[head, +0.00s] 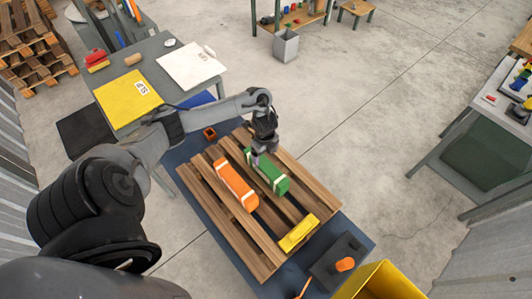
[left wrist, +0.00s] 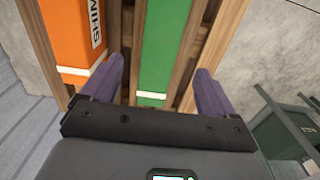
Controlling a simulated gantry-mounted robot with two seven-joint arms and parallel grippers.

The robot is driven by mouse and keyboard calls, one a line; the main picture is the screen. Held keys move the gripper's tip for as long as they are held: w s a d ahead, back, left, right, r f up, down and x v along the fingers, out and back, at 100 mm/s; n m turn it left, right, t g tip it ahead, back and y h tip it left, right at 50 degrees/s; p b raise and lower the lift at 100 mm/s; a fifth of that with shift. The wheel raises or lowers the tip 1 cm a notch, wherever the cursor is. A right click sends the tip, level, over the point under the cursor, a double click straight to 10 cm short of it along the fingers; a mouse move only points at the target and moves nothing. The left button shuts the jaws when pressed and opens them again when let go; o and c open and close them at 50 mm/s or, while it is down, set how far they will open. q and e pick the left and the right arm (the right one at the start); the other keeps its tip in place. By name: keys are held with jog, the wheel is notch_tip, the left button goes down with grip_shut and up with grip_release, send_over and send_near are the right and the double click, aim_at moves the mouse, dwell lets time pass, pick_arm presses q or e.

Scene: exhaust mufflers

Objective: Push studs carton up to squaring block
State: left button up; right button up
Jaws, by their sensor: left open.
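A long green carton with white bands (head: 270,174) lies on a slatted wooden pallet (head: 205,188); its label cannot be read. An orange carton (head: 236,184) lies beside it, to the left; in the left wrist view its label begins "SHIM" (left wrist: 96,22). A yellow block (head: 299,234) sits near the pallet's lower right end, apart from the green carton. My left gripper (head: 259,156) is at the far end of the green carton. In the left wrist view its open purple fingers (left wrist: 160,68) appear either side of the green carton (left wrist: 164,50); contact cannot be told. My right gripper is not in view.
The pallet lies on a dark blue surface (head: 230,244). A dark grey fixture with an orange part (head: 336,262) and a yellow bin (head: 382,281) stand at the lower right. A small orange-brown box (head: 209,133) sits beyond the pallet.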

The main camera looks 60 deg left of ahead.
aim_at(265, 164)
pick_arm(q)
notch_tip(265, 164, down, 9)
jog(key=shift+f+b, duration=0.1)
jog(key=shift+b, duration=1)
jog(key=shift+f, duration=0.8)
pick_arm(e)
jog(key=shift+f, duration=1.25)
